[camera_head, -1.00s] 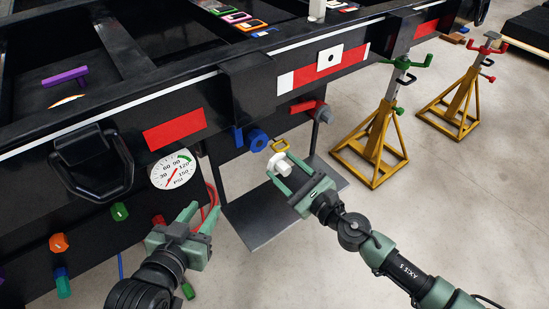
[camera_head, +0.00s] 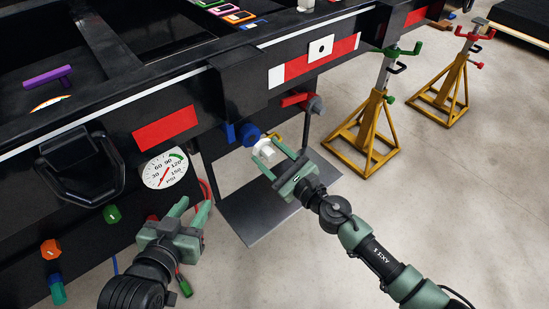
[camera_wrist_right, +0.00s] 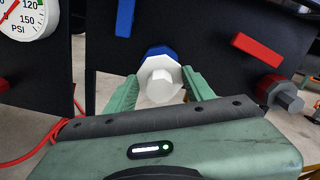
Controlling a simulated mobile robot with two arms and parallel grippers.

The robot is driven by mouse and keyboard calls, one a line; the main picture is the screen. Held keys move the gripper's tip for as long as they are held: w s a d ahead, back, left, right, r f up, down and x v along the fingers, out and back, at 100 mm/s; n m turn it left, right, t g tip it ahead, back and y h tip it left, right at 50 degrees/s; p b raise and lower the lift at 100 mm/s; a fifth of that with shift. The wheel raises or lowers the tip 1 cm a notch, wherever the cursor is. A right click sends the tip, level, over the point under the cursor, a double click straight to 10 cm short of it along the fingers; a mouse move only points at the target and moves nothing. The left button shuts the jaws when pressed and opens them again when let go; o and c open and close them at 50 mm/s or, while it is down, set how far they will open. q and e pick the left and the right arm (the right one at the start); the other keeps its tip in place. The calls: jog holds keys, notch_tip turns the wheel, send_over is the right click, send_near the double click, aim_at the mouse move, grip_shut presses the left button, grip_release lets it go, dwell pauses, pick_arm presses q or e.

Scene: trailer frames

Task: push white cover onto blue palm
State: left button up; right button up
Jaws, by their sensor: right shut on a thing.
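The white cover (camera_head: 264,151) is between the fingertips of my right gripper (camera_head: 283,160), which is shut on it. In the right wrist view the white cover (camera_wrist_right: 160,78) sits between the two green fingers, in front of the blue palm (camera_wrist_right: 161,52). The blue palm (camera_head: 248,134) projects from the black trailer side and is partly hidden behind the cover. I cannot tell whether the cover touches it. My left gripper (camera_head: 190,212) is open and empty, below the pressure gauge.
A pressure gauge (camera_head: 165,169) and red hose are left of the palm. A red handle (camera_head: 294,100) with a grey fitting is to its right. A dark flat plate (camera_head: 262,207) lies below. Yellow stands (camera_head: 362,137) are at right on open floor.

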aim_at(264, 149)
jog(key=shift+w+a, duration=0.3)
jog(key=shift+w, duration=0.15)
jog(key=shift+w+a, duration=0.4)
jog(key=shift+w, duration=0.15)
pick_arm(q)
jog(key=shift+w+r, duration=0.15)
jog(key=shift+r, duration=0.15)
pick_arm(e)
jog(key=shift+w+a, duration=0.3)
jog(key=shift+w, duration=0.05)
pick_arm(q)
jog(key=shift+w+d+r, duration=0.1)
jog(key=shift+r, duration=0.05)
jog(key=shift+s+f, duration=0.25)
jog(key=shift+f, duration=0.15)
jog(key=shift+w+r, duration=0.3)
jog(key=shift+r, duration=0.15)
jog(key=shift+s+f, duration=0.1)
dwell(0.5)
jog(key=shift+d+r+t, duration=0.1)
jog(key=shift+r+t, duration=0.15)
jog(key=shift+t, duration=0.15)
pick_arm(e)
jog(key=shift+w+a, duration=0.3)
jog(key=shift+w, duration=0.1)
